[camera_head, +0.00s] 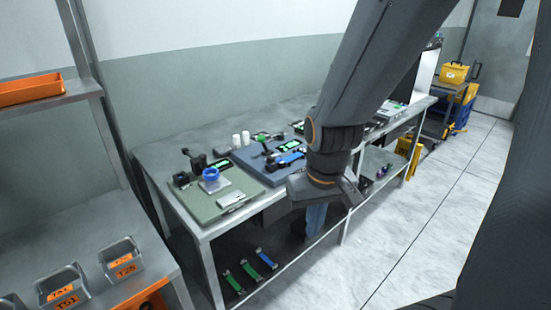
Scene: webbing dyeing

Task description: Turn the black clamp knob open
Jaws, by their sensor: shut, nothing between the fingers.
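Black knob-like parts are small here. One (196,162) stands at the back of the green-grey board (205,213), at the left end of the bench. Another (267,149) stands on the blue-grey board (252,172) beside it. I cannot tell which is the clamp knob, or how it is turned. My gripper (322,194) hangs at the end of my dark arm, in front of the bench edge and right of both boards. It is shut and empty, apart from the knobs. My arm hides part of the bench behind it.
Green and blue straps (248,270) lie on the lower shelf. A rack with grey bins (120,260) stands at the left.

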